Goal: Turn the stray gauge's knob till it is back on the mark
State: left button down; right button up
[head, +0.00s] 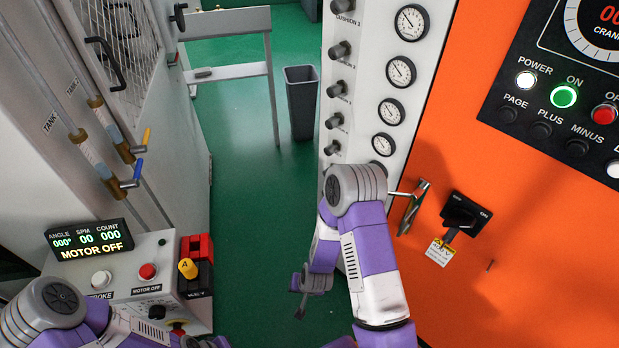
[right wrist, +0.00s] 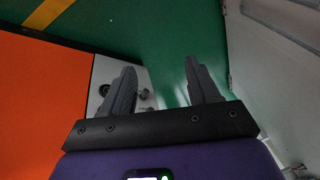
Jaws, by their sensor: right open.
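In the head view a tall white panel (head: 362,75) carries a column of dark knobs, such as the top one fully in view (head: 340,50), with round white gauges beside them, such as the upper gauge (head: 411,22). The needles are too small to tell which gauge is off its mark. My right arm hides the panel's lower part and part of a lower gauge (head: 380,168). My right gripper (right wrist: 160,66) is open and empty in the right wrist view. Small knobs (right wrist: 144,95) show beyond its left finger, apart from it. My left arm shows at lower left; its gripper is not visible.
An orange press face (head: 520,230) with a button panel (head: 560,100) and a metal handle (head: 413,207) stands right of the gauge panel. A control box (head: 120,290) and white cabinet stand left. Green floor (head: 245,200) lies between, with a grey bin (head: 301,105).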

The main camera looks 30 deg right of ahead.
jog(key=w+d+m+t+h+b, duration=0.45)
jog(key=w+d, duration=0.55)
jog(key=w, duration=0.4)
jog(key=w+d+r+m+t+h+b, duration=0.1)
jog(key=w+d+r+m+h+b, duration=0.2)
jog(key=w+d+r+m+h, duration=0.25)
jog(key=w+d+r+m+t+h+b, duration=0.1)
jog(key=w+d+r+m+h+b, duration=0.2)
jog(key=w+r+m, duration=0.4)
jog(key=shift+n, duration=0.8)
jog(key=shift+s+d+r+b+x, duration=0.1)
jog(key=shift+d+r+b+x, duration=0.1)
jog(key=shift+x, duration=0.9)
jog(key=shift+s+d+r+b+x, duration=0.1)
jog(key=shift+r+b+x, duration=0.05)
jog(key=shift+x, duration=0.9)
jog(key=shift+s+d+r+b+x, duration=0.1)
jog(key=shift+r+b+x, duration=0.1)
jog(key=shift+x, duration=0.9)
pick_arm(q)
notch_tip(320, 180, down, 13)
jog(key=shift+f, duration=0.15)
jog(key=shift+w+d, duration=0.1)
